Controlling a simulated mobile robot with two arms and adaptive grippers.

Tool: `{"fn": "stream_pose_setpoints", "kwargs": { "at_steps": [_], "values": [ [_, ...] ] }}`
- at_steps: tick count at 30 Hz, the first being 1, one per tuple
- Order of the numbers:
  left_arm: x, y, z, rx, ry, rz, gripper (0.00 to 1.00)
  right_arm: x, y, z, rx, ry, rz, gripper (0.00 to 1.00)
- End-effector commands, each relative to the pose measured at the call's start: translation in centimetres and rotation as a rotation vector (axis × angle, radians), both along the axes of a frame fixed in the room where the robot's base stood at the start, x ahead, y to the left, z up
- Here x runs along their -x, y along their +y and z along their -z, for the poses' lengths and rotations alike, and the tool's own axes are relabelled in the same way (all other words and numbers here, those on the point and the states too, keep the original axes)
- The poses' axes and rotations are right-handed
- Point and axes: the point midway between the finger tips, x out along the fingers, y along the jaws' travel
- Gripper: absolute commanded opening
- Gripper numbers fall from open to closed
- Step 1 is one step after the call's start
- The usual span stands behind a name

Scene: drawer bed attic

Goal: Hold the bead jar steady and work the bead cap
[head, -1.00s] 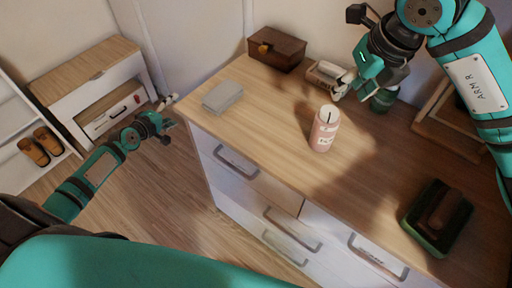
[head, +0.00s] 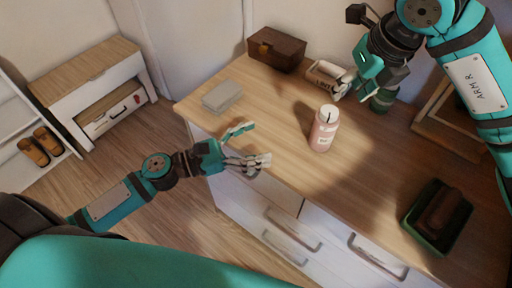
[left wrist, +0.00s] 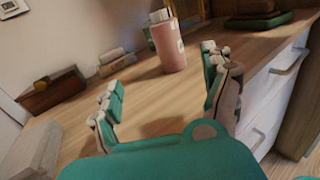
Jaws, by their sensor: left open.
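The pink bead jar (head: 323,135) stands upright on the dresser top, with a pale label and a white cap (head: 329,112) on it. In the left wrist view the jar (left wrist: 170,50) stands ahead, between and beyond the fingers, with its cap (left wrist: 160,16) at the top edge. My left gripper (head: 253,145) is open and empty at the dresser's front edge, left of the jar and apart from it; its spread fingers also show in the left wrist view (left wrist: 162,75). My right gripper (head: 350,88) hangs behind and right of the jar, apart from it; its finger opening is unclear.
A grey block (head: 221,96), a brown chest (head: 276,48) and a small box (head: 318,78) lie left and behind. A green jar (head: 382,100) is by my right gripper. A green tray (head: 415,227) holds a brown object. The wood between left gripper and jar is clear.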

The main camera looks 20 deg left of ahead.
Motion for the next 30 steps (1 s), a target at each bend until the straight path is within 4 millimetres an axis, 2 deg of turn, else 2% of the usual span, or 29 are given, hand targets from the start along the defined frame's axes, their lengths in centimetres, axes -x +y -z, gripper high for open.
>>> {"fn": "stream_pose_setpoints", "kwargs": {
  "at_steps": [4,10,14,30],
  "values": [
    [1.1,-1.0,0.5,0.02,0.022,0.015,0.82,0.0,0.0,0.0,0.0,0.0,0.0,0.38],
    [0.7,-1.6,0.5,0.021,0.023,0.018,0.82,0.0,0.0,0.0,0.0,0.0,0.0,0.38],
    [-0.5,-2.9,0.4,0.019,0.019,0.019,0.82,0.0,0.0,0.0,0.0,0.0,0.0,0.38],
    [-6.9,-10.5,0.4,0.017,0.018,0.017,0.82,0.0,0.0,0.0,0.0,0.0,0.0,0.38]
  ]
}}
